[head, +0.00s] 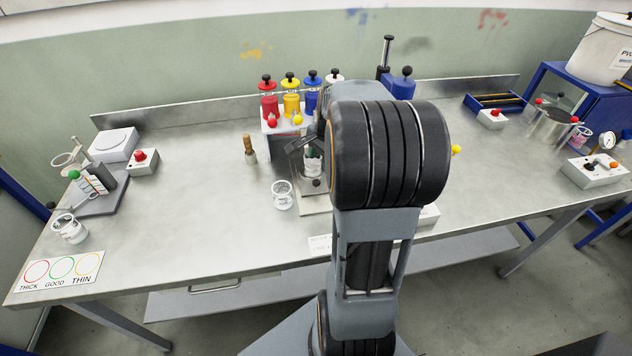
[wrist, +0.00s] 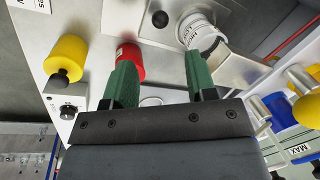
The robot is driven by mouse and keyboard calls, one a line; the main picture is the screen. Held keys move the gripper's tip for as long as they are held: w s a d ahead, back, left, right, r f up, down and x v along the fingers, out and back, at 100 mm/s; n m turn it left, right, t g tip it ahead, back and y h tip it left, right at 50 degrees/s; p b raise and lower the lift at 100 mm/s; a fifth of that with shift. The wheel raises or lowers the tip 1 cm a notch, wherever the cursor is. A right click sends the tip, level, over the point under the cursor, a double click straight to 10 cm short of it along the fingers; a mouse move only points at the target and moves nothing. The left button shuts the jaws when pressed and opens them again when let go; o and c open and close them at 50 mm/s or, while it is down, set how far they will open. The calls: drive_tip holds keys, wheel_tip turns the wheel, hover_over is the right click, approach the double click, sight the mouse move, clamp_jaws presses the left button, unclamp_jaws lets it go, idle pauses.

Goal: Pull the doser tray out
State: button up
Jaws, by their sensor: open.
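The doser tray (head: 312,203) looks like a flat metal plate with a black knob, low at the front of the doser (head: 284,122). In the wrist view the tray (wrist: 142,28) shows beyond my fingers, with its black knob (wrist: 160,19). A clear cup with a white label (wrist: 205,40) is beside the knob, partly behind my right finger. My gripper (wrist: 160,60) is open, its two green fingers apart with nothing between them. The knob lies beyond the gap, apart from the fingers. In the head view my arm hides much of the doser and tray.
Red, yellow, blue and white canisters (head: 291,104) stand on the doser. A glass beaker (head: 282,196) and a brush (head: 249,150) stand left of the tray. In the wrist view a red cylinder (wrist: 130,58) is close to my left finger, and a yellow one (wrist: 66,54) further left.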

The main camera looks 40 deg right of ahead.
sight(317, 181)
drive_tip(key=f, duration=0.3)
drive_tip(key=w+f, duration=0.1)
drive_tip(key=f, duration=0.3)
drive_tip(key=w+f, duration=0.1)
drive_tip(key=f, duration=0.3)
drive_tip(key=shift+a, duration=0.15)
clamp_jaws()
